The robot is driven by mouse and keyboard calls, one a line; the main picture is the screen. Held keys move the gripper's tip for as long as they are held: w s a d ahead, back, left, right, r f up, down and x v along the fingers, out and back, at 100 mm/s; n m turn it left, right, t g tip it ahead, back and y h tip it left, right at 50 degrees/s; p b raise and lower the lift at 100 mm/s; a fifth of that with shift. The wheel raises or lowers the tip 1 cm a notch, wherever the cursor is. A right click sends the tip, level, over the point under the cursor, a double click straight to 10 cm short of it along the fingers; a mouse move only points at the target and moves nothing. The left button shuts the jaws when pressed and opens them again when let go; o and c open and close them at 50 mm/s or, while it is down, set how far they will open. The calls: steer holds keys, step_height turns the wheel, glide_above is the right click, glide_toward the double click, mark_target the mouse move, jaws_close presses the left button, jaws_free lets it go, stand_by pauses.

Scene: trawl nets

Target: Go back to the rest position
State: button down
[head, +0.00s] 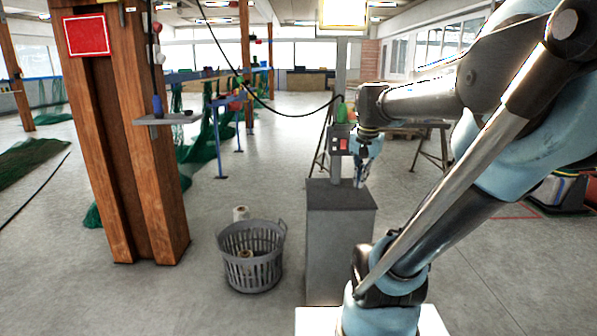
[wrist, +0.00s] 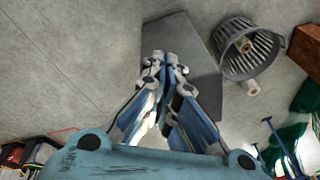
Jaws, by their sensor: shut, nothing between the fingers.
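My gripper (head: 361,178) hangs at the end of my arm, pointing down over the top of a grey cabinet (head: 341,197). In the wrist view my gripper (wrist: 165,58) has its fingertips together with nothing visible between them. The grey cabinet (wrist: 185,35) lies beyond the fingertips in that view. I cannot tell the exact gap between the fingertips and the cabinet top. My arm reaches in from the right side of the head view.
A grey basket (head: 251,256) with spools stands on the floor left of the cabinet. A thick wooden post (head: 160,200) rises further left. A small shelf (head: 168,119) juts from it. Green nets (head: 200,140) hang behind. A black cable (head: 290,114) droops above. Open floor lies behind the basket.

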steer(key=s+f+n, duration=0.6)
steer(key=s+f, duration=0.7)
steer(key=f, duration=0.2)
steer(key=shift+s, duration=0.4)
steer(key=shift+w+f, duration=0.25)
steer(key=shift+w, duration=0.25)
